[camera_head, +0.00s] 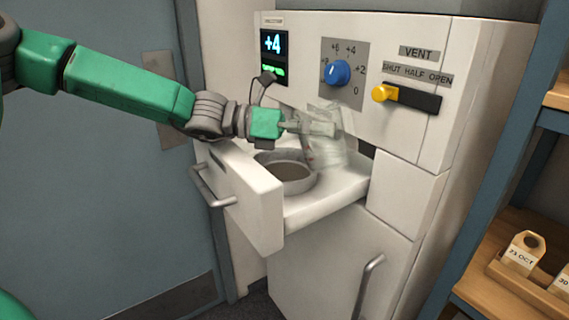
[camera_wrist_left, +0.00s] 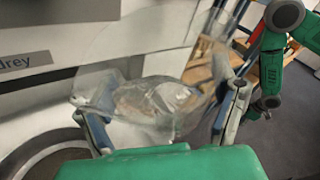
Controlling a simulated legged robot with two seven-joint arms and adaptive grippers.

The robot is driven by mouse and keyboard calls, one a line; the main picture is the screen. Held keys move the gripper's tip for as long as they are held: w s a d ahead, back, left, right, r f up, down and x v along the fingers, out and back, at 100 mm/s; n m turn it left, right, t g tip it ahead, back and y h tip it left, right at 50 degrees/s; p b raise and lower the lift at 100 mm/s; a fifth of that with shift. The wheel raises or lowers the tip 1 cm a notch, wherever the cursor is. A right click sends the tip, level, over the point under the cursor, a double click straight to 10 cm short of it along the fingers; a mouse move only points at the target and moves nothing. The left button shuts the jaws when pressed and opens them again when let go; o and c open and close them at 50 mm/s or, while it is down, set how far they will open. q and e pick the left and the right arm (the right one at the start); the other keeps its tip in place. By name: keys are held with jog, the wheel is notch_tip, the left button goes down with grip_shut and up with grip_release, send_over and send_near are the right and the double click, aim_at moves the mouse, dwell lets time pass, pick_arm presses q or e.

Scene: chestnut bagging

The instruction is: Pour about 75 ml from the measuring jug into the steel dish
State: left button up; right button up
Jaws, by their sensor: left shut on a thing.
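The clear measuring jug (camera_head: 338,152) is in my left gripper (camera_head: 308,127), whose fingers are shut on it. In the head view the jug looks tilted and hangs over the right side of the open drawer, beside the steel dish (camera_head: 259,172). The left wrist view shows the transparent jug (camera_wrist_left: 160,98) between the two fingers (camera_wrist_left: 165,115); its liquid level is not readable. The round dish sits in the drawer with a brownish inside; I cannot tell whether liquid is in it. Its rim shows at the left wrist view's lower left (camera_wrist_left: 35,150).
The white drawer (camera_head: 250,205) stands open from the cabinet. A wooden shelf (camera_head: 500,225) with tagged holders stands at right.

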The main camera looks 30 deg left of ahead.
aim_at(333, 148)
dwell(0.8)
pick_arm(q)
jog(key=shift+s+d+r+m+y+p, duration=0.1)
jog(key=shift+s+d+m+y+p, duration=0.15)
jog(key=shift+d+m+y+p, duration=0.3)
jog(key=shift+s+d+f+m+y+b, duration=0.1)
jog(key=shift+d+f+m+y+b, duration=0.2)
jog(key=shift+f+b, duration=0.2)
jog(key=shift+s+d+f+m+y+b, duration=0.1)
jog(key=shift+d+f+m+y+b, duration=0.15)
jog(key=shift+f+b, duration=0.25)
jog(key=shift+d+f+m+y, duration=0.3)
jog(key=shift+d+m+y, duration=0.1)
jog(key=shift+m+y, duration=0.2)
jog(key=shift+s, duration=0.1)
dwell(0.5)
